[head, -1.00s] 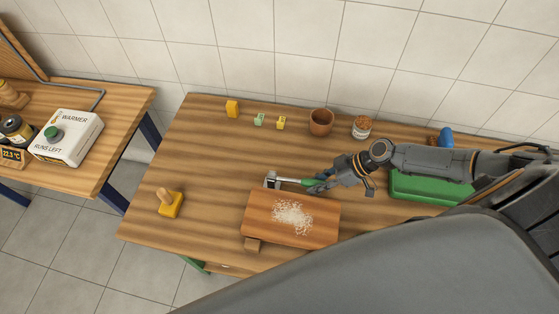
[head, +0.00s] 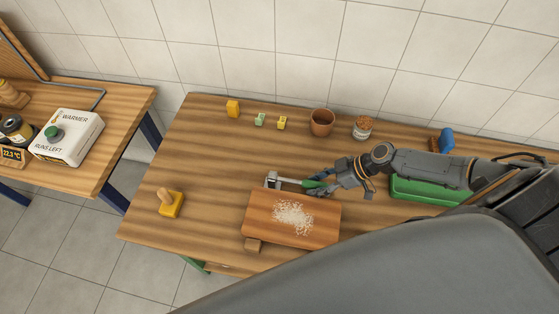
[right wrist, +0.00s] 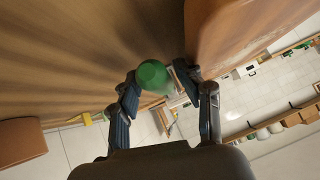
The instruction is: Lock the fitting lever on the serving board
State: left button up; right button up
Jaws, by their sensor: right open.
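The serving board (head: 290,233) is a reddish-brown slab with a pile of pale grains on top. It lies on the wooden table near its front edge. The lever (head: 292,181) has a metal shank and a green grip and lies along the board's back edge, with a metal bracket (head: 271,180) at its left end. My right gripper (head: 318,188) is at the green end of the lever. In the right wrist view the green knob (right wrist: 152,75) shows between the open fingers (right wrist: 158,86). Contact cannot be told. My left gripper is out of view.
A brown cup (head: 322,123) and a jar (head: 362,128) stand behind my right arm. A green tray (head: 425,191) lies to the right. A yellow block with a wooden knob (head: 171,205) stands left of the board.

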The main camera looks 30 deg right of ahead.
jog(key=shift+p+v, duration=0.55)
jog(key=shift+v, duration=1.9)
jog(key=shift+p+v, duration=0.4)
jog(key=shift+v, duration=0.7)
jog(key=shift+f, duration=0.1)
